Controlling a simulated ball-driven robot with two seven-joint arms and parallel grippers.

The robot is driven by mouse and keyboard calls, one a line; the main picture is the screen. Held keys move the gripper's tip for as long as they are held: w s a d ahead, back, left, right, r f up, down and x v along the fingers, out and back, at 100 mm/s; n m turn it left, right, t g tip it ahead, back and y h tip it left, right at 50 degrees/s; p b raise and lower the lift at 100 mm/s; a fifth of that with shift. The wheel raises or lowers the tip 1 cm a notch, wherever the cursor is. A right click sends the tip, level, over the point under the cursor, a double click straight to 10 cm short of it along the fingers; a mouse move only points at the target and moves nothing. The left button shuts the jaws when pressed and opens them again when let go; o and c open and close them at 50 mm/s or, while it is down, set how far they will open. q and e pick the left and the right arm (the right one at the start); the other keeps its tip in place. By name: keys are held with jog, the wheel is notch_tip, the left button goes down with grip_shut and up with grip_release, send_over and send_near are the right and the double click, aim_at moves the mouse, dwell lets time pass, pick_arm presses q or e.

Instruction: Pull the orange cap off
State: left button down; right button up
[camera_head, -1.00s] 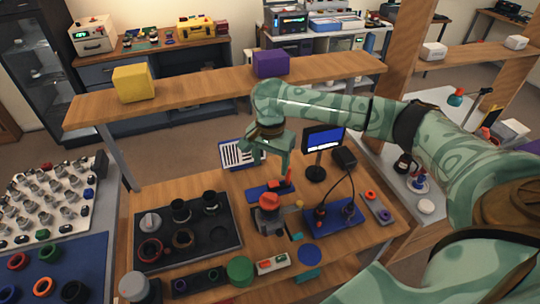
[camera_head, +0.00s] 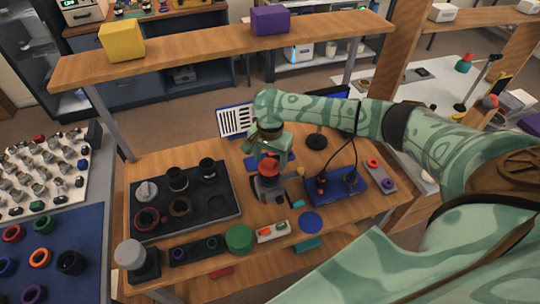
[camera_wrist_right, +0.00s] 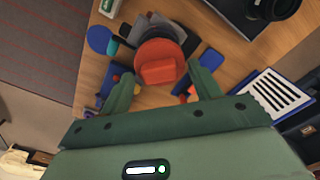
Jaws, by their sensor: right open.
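The orange cap (camera_head: 268,166) sits on top of a dark, grey-based device (camera_head: 268,188) at the middle of the wooden bench. In the right wrist view the orange cap (camera_wrist_right: 158,62) is round with a raised block on it. My right gripper (camera_head: 270,152) is over the device in the head view and partly covers the cap. In the wrist view my right gripper (camera_wrist_right: 161,76) is open, one finger on each side of the cap's near part. Whether the fingers touch the cap I cannot tell. My left gripper is not in view.
A black tray (camera_head: 212,222) with lens parts lies left of the device. A blue board (camera_head: 338,187) with cables lies right of it. A green round lid (camera_head: 239,238) is in front. A wooden shelf (camera_head: 200,52) with yellow and purple boxes spans the back.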

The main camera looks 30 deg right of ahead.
aim_at(270, 159)
jog(key=c, duration=1.2)
jog(key=shift+r+p, duration=0.85)
jog(key=shift+p, duration=0.75)
jog(key=shift+r+p, duration=2.25)
jog(key=shift+p, duration=1.35)
